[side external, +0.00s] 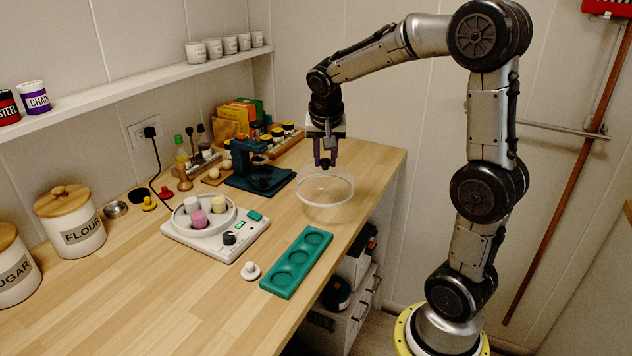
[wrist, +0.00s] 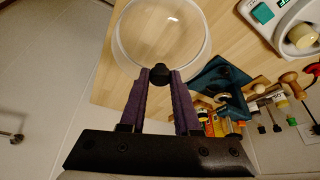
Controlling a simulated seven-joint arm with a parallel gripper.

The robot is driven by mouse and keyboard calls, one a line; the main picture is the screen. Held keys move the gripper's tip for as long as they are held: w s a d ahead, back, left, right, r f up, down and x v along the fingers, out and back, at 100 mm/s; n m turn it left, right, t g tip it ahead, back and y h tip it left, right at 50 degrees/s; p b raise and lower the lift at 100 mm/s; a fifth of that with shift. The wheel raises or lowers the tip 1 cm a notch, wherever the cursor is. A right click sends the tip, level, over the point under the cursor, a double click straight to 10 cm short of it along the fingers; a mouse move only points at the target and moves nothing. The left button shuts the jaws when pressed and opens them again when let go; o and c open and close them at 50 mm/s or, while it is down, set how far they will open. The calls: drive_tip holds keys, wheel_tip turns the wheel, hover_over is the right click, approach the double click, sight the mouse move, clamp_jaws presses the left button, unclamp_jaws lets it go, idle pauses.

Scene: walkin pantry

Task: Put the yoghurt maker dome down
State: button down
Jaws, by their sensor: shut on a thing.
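The clear yoghurt maker dome (side external: 325,190) has a dark knob on top. My gripper (side external: 325,160) is shut on that knob from above. In the side view the dome is at the right part of the wooden counter, near its front edge. I cannot tell for sure whether its rim touches the counter. In the wrist view the dome (wrist: 160,38) shows beyond my fingers (wrist: 160,75), with the black knob between their tips. The white yoghurt maker (side external: 216,226) stands to the left with several jars in its round well, uncovered.
A teal tray with round hollows (side external: 297,262) lies at the front edge, with a small white knobbed piece (side external: 250,271) beside it. A dark teal stand (side external: 258,170) is behind the dome. Flour (side external: 70,220) and sugar canisters stand at left. Bare counter lies at front left.

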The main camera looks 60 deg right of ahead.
sight(315, 172)
drive_tip(key=w+f, duration=0.1)
drive_tip(key=w+d+f, duration=0.1)
drive_tip(key=f, duration=0.1)
drive_tip(key=w+f, duration=0.1)
drive_tip(key=shift+d+f, duration=0.3)
drive_tip(key=shift+d, duration=0.1)
drive_tip(key=shift+w+d+f, duration=0.1)
drive_tip(key=shift+w+f, duration=0.05)
drive_tip(key=shift+f, duration=0.7)
drive_tip(key=shift+w+f, duration=0.1)
drive_tip(key=shift+f, duration=0.75)
drive_tip(key=shift+f, duration=0.15)
drive_tip(key=c, duration=0.6)
unclamp_jaws()
